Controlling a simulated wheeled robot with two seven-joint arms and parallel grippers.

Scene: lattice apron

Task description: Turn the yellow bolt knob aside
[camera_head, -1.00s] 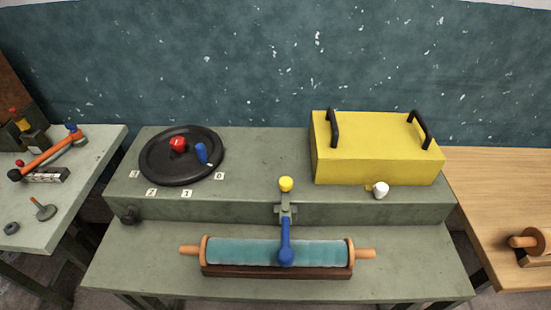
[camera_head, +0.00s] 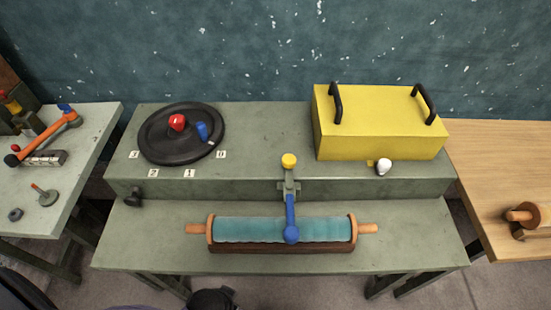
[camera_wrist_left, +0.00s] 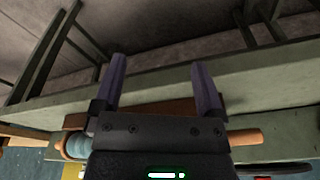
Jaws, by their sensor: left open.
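The yellow bolt knob (camera_head: 289,160) stands on top of a grey bracket (camera_head: 289,187) at the front edge of the raised grey bench step, in the head view. A blue lever (camera_head: 291,214) runs from the bracket down over the teal roller (camera_head: 250,229). My left gripper (camera_wrist_left: 160,82) is open and empty in the left wrist view, with the bench edge beyond its fingers. The knob is not clear in that view. Dark parts of mine show at the bottom of the head view, away from the knob. My right gripper is not in view.
A yellow box (camera_head: 375,130) with black handles sits right of the knob, with a white knob (camera_head: 384,167) before it. A black dial (camera_head: 165,145) with red and blue knobs is at left. Side tables flank the bench. The step between dial and box is clear.

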